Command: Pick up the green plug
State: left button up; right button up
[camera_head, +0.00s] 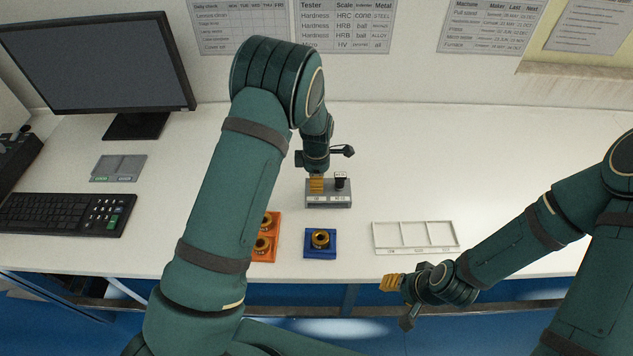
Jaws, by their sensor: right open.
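I cannot make out a green plug; it may be hidden behind my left arm or gripper. My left gripper (317,183) points down at a small grey block (328,202) in the middle of the table. Its yellow fingertips are at the block's left half, and I cannot tell whether they hold anything. A small black-topped piece (340,180) stands on the block's right half. My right gripper (392,282) is open, at the table's front edge on the right, and nothing shows between its fingers.
A blue block (320,252) with a brass ring and an orange block (268,249) with brass rings sit near the front edge. A white three-compartment tray (415,238) looks empty. The back right is clear.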

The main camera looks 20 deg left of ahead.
pick_arm(q)
grip_shut()
notch_tip(320, 180, up, 10)
jog(key=shift+p, duration=0.65)
jog(key=shift+s, duration=0.1)
dwell(0.3)
